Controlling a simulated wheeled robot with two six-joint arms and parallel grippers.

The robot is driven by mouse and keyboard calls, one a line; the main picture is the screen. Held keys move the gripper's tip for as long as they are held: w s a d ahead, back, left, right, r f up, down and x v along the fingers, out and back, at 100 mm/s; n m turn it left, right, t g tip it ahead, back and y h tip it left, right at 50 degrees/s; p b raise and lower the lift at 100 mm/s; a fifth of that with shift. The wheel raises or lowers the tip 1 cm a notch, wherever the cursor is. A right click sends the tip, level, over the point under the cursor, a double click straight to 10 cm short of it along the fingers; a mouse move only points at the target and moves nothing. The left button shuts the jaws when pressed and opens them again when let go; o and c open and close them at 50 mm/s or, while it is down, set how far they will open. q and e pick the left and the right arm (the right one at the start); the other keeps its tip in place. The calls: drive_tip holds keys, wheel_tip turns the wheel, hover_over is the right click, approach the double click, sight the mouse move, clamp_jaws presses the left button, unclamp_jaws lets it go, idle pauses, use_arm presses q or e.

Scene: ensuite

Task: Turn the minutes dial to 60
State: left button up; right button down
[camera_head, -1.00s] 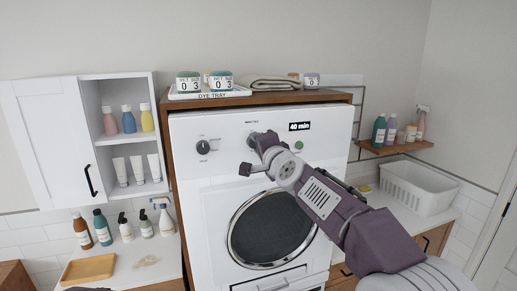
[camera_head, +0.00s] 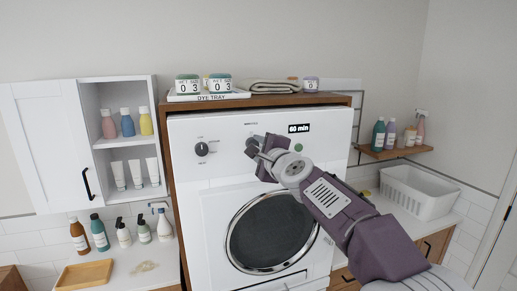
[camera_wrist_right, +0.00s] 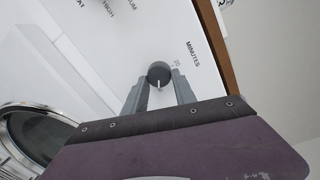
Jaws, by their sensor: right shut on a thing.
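The white dryer (camera_head: 185,225) stands in a wooden frame in the middle of the head view. Its small display (camera_head: 299,128) reads "60 min". My right gripper (camera_wrist_right: 159,90) is shut on the dark round minutes dial (camera_wrist_right: 158,73), with one finger on each side of it. The dial's white pointer line points toward the gripper's palm in the wrist view. The labels "MINUTES" and "20" show beside it. In the head view my right gripper (camera_head: 259,147) covers most of the dial. My left gripper is not in view.
Another dark dial (camera_head: 202,149) sits left on the panel, and a green button (camera_head: 298,147) sits right, close to my right arm. A white basket (camera_head: 418,192) stands at right.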

drive_tip(key=shift+r, duration=0.2)
drive_tip(key=c, duration=1.1)
unclamp_jaws()
drive_tip(key=shift+o, duration=0.5)
drive_tip(key=shift+w+a+f, duration=0.15)
drive_tip(key=shift+w+a, duration=0.05)
drive_tip(key=shift+s+d, duration=0.1)
drive_tip(key=b+v, duration=0.2)
drive_tip(key=v, duration=0.7)
